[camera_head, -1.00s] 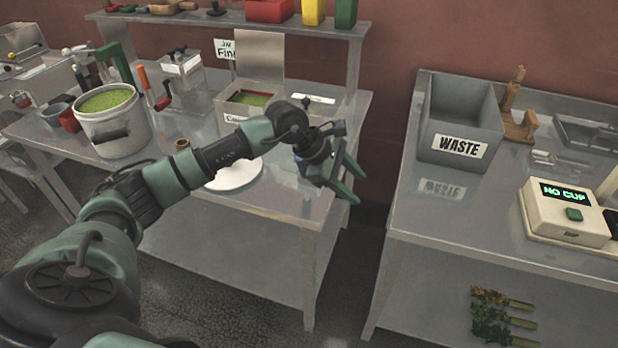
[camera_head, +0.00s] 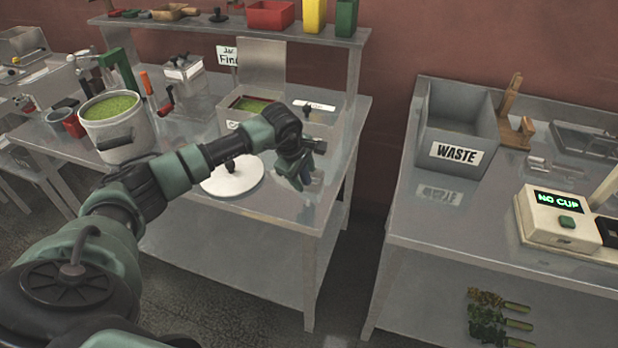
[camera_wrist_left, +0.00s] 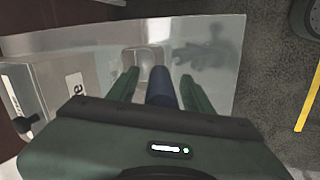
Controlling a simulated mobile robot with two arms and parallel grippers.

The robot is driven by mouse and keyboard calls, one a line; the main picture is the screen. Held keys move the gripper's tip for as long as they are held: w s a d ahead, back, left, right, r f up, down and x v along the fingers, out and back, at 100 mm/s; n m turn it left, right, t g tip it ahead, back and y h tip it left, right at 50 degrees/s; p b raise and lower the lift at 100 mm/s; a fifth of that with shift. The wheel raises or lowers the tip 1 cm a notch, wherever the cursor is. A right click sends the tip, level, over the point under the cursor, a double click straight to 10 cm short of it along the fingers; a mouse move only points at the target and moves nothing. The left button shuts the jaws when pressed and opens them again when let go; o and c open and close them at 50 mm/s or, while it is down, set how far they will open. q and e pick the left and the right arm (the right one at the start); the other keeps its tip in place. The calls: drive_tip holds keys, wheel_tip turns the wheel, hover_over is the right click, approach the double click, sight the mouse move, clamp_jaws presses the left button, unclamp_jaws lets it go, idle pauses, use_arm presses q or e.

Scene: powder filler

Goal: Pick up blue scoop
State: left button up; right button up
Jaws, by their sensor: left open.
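The blue scoop's dark blue handle (camera_wrist_left: 160,88) shows in the left wrist view between the two green fingers of my left gripper (camera_wrist_left: 159,92). A clear, pale scoop end lies beyond the handle, over the shiny metal table (camera_wrist_left: 218,80). The fingers are open, one on each side of the handle, with a gap to it. In the head view my left gripper (camera_head: 296,182) points down at the right end of the left table, beside a white lid. It mostly hides the scoop there. My right gripper is not in view.
The white round lid (camera_head: 236,182) with a black knob lies just left of my gripper. A metal bin (camera_head: 232,122) stands behind, and a white bucket of green powder (camera_head: 115,135) stands at left. A gap separates this table from the table with the waste bin (camera_head: 455,150).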

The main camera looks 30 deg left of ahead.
use_arm(q)
clamp_jaws()
idle(1.4)
